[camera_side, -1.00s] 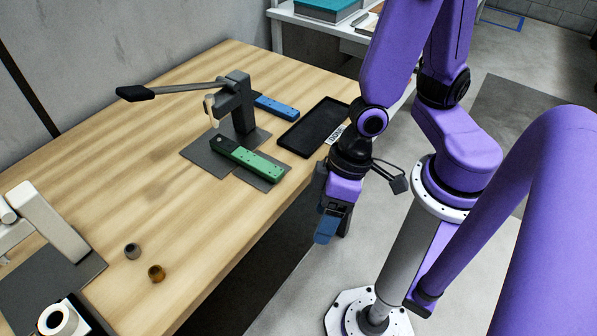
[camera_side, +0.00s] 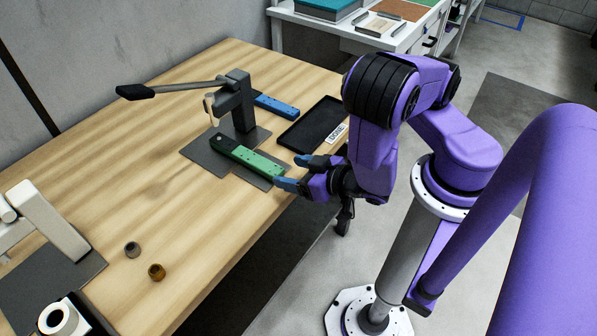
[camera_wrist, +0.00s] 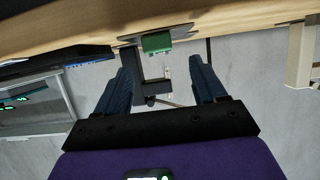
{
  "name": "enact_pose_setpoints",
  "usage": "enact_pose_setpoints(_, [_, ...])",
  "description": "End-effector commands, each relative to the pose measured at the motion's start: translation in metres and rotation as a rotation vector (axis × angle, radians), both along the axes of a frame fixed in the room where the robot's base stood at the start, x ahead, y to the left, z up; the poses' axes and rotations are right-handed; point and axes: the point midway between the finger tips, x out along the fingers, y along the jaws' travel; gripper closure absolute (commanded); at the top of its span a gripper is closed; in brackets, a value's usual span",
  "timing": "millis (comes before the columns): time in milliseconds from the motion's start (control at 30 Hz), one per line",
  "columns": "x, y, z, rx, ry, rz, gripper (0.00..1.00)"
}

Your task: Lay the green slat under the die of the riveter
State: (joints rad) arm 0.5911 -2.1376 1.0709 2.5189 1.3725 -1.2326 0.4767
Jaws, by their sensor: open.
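The green slat (camera_side: 254,161) lies on the grey base of the riveter (camera_side: 236,104) in the side view. Its dark far end is near the riveter's post, and its green near end points toward the table edge. The die (camera_side: 209,109) hangs under the lever, above and left of the slat's dark end; I cannot tell how they line up in depth. My gripper (camera_side: 297,172) is open and empty at the slat's near end. In the wrist view the green slat (camera_wrist: 156,42) shows end-on beyond and between my open fingers (camera_wrist: 158,65).
A blue slat (camera_side: 277,107) lies behind the riveter. A black tray (camera_side: 314,124) with a "DONE" label lies right of it, close to my arm. Two small round parts, grey (camera_side: 132,250) and brown (camera_side: 156,272), sit on the bare wood at front left.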

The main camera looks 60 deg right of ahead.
Motion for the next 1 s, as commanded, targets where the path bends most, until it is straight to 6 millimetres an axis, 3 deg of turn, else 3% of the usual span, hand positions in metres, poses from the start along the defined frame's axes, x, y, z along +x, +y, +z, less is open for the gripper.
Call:
enact_pose_setpoints(433, [0.051, -0.001, -0.022, 0.002, 0.003, -0.006, 0.3])
enact_pose_setpoints(867, [0.061, -0.001, -0.025, 0.001, 0.003, -0.001, 0.3])
enact_pose_setpoints(933, [0.06, -0.001, -0.025, 0.001, 0.003, -0.001, 0.46])
enact_pose_setpoints(1000, [0.06, -0.001, -0.025, 0.001, 0.003, -0.001, 0.69])
